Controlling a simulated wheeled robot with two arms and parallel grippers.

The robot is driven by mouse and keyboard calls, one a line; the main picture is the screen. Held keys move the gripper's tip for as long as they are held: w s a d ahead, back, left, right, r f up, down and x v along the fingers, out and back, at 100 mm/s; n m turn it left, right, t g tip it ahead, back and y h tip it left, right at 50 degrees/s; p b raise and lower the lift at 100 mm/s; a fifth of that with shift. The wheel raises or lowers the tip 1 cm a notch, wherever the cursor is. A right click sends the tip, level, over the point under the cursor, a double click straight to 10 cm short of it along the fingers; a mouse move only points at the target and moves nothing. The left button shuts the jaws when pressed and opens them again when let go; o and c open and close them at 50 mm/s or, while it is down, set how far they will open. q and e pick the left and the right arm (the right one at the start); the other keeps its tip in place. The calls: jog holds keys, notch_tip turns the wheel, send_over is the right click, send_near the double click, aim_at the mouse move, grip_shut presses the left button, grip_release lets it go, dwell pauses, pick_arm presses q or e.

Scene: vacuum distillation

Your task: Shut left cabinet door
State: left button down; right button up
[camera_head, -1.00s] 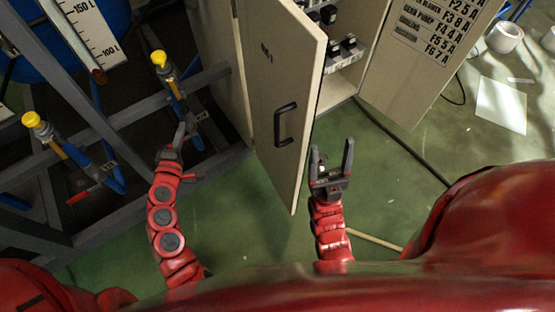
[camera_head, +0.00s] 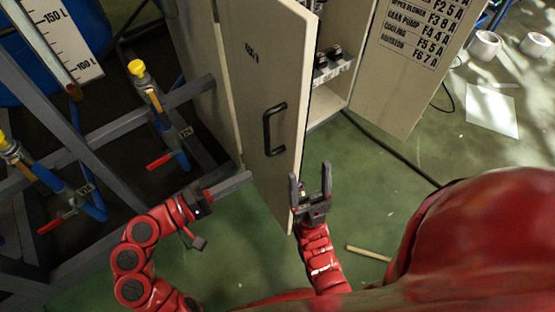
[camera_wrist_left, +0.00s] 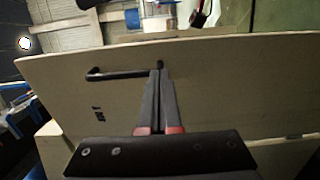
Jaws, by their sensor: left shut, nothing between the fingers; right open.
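The left cabinet door (camera_head: 262,75) is beige and stands open in the head view, with a black handle (camera_head: 274,128) on the face toward me. My left gripper (camera_head: 247,178) is shut and empty, pointing right, with its tips close to the lower part of this door. In the left wrist view the shut fingers (camera_wrist_left: 159,75) lie in front of the door panel (camera_wrist_left: 230,80), near one end of the handle (camera_wrist_left: 118,73). I cannot tell whether they touch. My right gripper (camera_head: 310,178) is open and empty, just right of the door's free edge.
The right cabinet door (camera_head: 405,80), with printed labels, also stands open. Electrical parts (camera_head: 330,65) show inside the cabinet. A grey metal frame (camera_head: 120,130) with yellow-capped valves stands at left. A cable and a stick (camera_head: 368,253) lie on the green floor.

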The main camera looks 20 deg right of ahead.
aim_at(290, 154)
pick_arm(q)
jog(key=b+x, duration=0.1)
jog(key=x, duration=0.8)
jog(key=shift+w+d, duration=0.1)
jog(key=shift+d, duration=0.35)
jog(key=shift+d, duration=0.1)
